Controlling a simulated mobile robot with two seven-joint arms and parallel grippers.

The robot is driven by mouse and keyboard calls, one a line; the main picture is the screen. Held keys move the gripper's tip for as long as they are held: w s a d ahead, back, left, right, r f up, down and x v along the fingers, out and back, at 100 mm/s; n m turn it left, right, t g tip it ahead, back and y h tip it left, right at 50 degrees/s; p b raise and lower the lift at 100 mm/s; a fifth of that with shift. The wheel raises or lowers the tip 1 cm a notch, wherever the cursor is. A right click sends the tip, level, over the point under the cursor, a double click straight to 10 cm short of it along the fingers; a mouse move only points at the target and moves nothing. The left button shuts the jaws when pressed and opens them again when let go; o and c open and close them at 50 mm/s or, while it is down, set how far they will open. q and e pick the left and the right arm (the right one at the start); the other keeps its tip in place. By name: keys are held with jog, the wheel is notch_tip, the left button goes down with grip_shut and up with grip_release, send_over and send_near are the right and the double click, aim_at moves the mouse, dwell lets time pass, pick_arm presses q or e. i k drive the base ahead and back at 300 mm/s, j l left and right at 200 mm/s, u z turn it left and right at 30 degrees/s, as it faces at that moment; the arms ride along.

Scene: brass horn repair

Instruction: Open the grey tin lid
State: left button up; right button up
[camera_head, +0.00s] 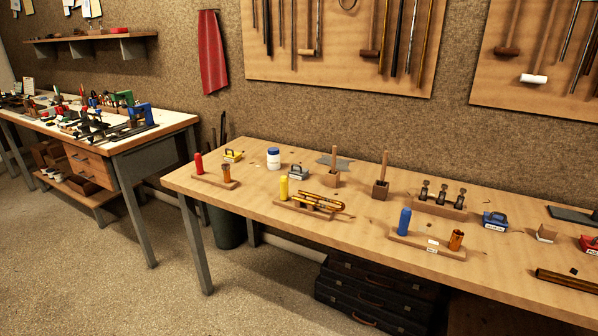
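The grey tin (298,173) stands on the wooden workbench (340,215), left of the middle of the bench. It is small, with a dark loop handle on top, and its lid appears shut, though it is too small to be certain. A pale label seems to be on its front. Neither of my grippers is in view.
Close to the grey tin are a white jar with a blue lid (273,158), a yellow cylinder (284,188) and brass tubing (318,203). Other tins are yellow (232,155), blue (494,221) and red (589,243). A blue cylinder (404,222) stands nearer the front edge.

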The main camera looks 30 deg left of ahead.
aim_at(297, 170)
jog(key=u, duration=1.95)
jog(key=i+l+u, duration=0.4)
jog(key=l, duration=0.2)
jog(key=k, duration=0.1)
